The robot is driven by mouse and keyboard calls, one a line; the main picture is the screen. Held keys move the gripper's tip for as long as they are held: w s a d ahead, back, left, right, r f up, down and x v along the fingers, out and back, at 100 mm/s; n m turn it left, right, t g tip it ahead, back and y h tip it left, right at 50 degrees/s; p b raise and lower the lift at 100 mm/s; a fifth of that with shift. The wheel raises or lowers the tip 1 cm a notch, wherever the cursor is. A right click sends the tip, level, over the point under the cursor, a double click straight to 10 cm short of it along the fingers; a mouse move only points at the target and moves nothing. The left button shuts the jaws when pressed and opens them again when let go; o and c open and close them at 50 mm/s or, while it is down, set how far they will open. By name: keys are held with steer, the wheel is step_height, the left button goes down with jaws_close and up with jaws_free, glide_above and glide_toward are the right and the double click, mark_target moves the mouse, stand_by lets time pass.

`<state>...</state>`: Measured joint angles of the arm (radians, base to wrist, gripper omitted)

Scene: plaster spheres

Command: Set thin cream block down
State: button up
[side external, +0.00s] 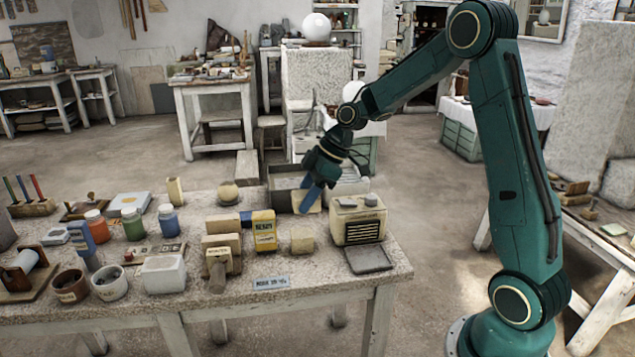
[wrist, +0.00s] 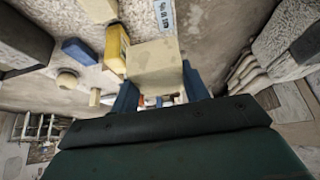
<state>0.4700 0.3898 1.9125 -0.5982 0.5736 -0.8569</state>
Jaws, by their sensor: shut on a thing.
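My gripper (side external: 308,198), with blue fingers, points down over the back right of the speckled table (side external: 225,312). It is shut on the thin cream block (side external: 313,205), which the fingers partly hide in the side view. In the wrist view the cream block (wrist: 155,62) sits between the two blue fingers of my gripper (wrist: 160,88), its broad pale face showing. I cannot tell whether the block's underside touches the table.
A grey open tray (side external: 284,199) stands right by my gripper. A beige slotted box (side external: 358,222) is to the right, a yellow box (side external: 264,232) to the left, and a small cream block (side external: 302,241) in front. Jars and blocks crowd the left.

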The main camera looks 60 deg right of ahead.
stand_by(0.3)
steer(key=s+d+f, duration=1)
steer(key=d+f, duration=0.1)
steer(key=d, duration=0.2)
steer(key=shift+s+d+f, duration=0.25)
steer(key=shift+s+f, duration=0.05)
steer(key=shift+f, duration=0.2)
glide_above(361, 259)
steer(key=s+d, duration=0.1)
steer(key=s, duration=0.1)
steer(key=shift+w+f, duration=0.15)
steer(key=shift+f, duration=1.15)
steer(key=shift+w+f, duration=0.1)
steer(key=shift+f, duration=1.15)
steer(key=shift+d+f, duration=0.1)
steer(key=shift+f, duration=1.15)
steer(key=o, duration=1.2)
